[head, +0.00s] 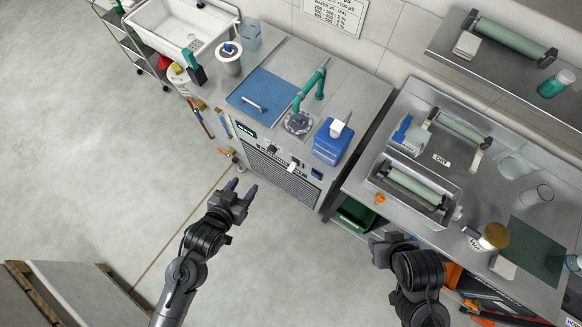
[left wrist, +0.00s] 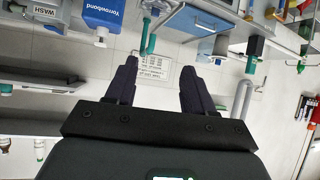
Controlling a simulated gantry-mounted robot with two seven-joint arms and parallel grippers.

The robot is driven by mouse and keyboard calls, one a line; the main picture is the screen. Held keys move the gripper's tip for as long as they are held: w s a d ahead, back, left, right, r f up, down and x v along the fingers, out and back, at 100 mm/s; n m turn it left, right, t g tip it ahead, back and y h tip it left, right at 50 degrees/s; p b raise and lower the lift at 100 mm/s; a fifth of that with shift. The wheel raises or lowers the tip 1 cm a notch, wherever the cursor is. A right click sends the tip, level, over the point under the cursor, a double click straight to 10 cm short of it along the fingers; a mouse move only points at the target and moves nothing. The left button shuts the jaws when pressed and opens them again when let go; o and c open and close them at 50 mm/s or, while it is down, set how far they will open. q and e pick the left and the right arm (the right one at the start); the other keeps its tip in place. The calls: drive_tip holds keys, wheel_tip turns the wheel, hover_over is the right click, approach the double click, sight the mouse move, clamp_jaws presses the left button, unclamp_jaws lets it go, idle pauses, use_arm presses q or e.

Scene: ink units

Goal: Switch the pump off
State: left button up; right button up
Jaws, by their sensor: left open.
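The pump unit is a steel cabinet (head: 283,187) with a dark grille front, standing at the middle back. A dark knob (head: 271,150) and a white lever-like piece (head: 293,167) sit on its upper front; their settings are too small to read. A green pipe (head: 310,90) rises from its top, and shows upside down in the left wrist view (left wrist: 148,42). My left gripper (head: 243,188) is open and empty, in front of the cabinet's left side and apart from it; its spread fingers also show in the left wrist view (left wrist: 160,88). My right gripper (head: 383,243) shows partly; its fingertips are unclear.
A blue jug (head: 331,147) stands on the cabinet's right front corner and a blue sheet (head: 262,92) lies on top. A steel bench (head: 480,215) with rollers and a trough is to the right. The floor (head: 110,150) at left is clear.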

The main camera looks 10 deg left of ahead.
use_arm(q)
drive_tip(key=w+d+f+t+h+b, duration=0.1)
drive_tip(key=w+d+f+t+b, duration=0.1)
drive_tip(key=f+b, duration=0.4)
drive_tip(key=w+d+f+t+h+b, duration=0.1)
drive_tip(key=w+d+f+h+b, duration=0.15)
drive_tip(key=f, duration=0.55)
drive_tip(key=m+t+h+b, duration=0.2)
drive_tip(key=m+b, duration=0.1)
drive_tip(key=b, duration=2.1)
approach(291, 168)
drive_tip(key=b+x, duration=0.1)
drive_tip(key=x, duration=0.4)
drive_tip(key=b+x, duration=0.1)
drive_tip(key=x, duration=0.3)
drive_tip(key=shift+w+d+f, duration=0.25)
drive_tip(key=shift+w, duration=0.1)
use_arm(e)
wheel_tip(291, 168, down, 38)
drive_tip(key=shift+f, duration=0.1)
